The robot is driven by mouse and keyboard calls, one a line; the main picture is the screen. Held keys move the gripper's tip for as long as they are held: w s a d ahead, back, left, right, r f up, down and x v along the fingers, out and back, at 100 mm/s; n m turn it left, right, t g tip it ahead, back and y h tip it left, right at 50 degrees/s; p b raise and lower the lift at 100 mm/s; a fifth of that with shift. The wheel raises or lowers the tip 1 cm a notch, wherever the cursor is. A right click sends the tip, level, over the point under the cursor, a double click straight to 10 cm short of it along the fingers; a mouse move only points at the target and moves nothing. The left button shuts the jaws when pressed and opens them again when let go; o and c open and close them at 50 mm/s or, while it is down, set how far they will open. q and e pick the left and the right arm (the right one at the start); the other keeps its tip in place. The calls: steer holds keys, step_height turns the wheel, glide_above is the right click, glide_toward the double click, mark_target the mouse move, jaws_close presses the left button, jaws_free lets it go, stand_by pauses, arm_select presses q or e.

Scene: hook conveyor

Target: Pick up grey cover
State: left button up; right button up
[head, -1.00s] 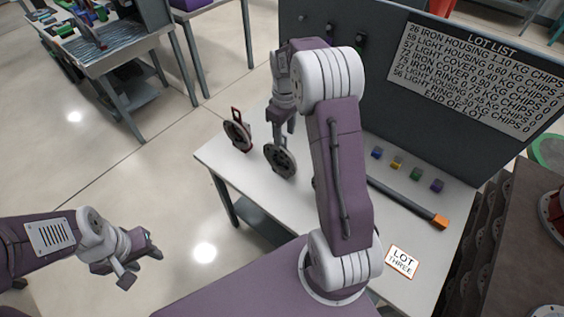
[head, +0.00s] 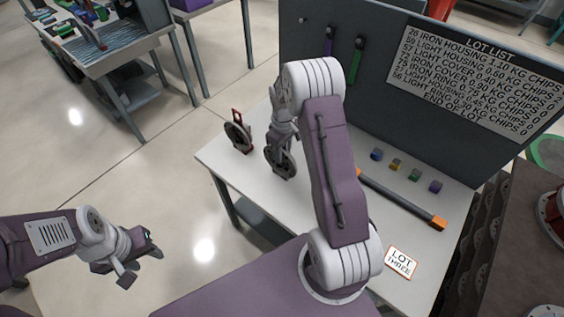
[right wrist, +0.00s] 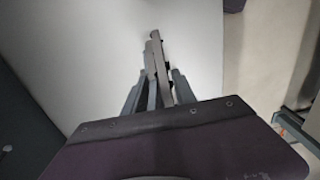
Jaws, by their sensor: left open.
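The grey cover (head: 281,162) is a round disc standing on edge on the white table, left of the table's middle. My right gripper (head: 281,138) points down at its top and hides part of its upper edge. In the right wrist view, a thin upright grey part (right wrist: 157,58) lies between the fingers of my right gripper (right wrist: 157,88). I cannot tell whether the fingers press on it. My left gripper (head: 140,262) is open and empty, over the floor at the lower left, away from the table.
A dark round part with a red handle (head: 238,133) stands left of the grey cover. A black bar with an orange end (head: 405,200), several small coloured blocks (head: 396,164) and a "LOT THREE" card (head: 401,262) lie to the right. A grey panel (head: 420,130) stands behind.

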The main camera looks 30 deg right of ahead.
jaws_close()
steer(key=shift+r, duration=0.1)
stand_by(1.1)
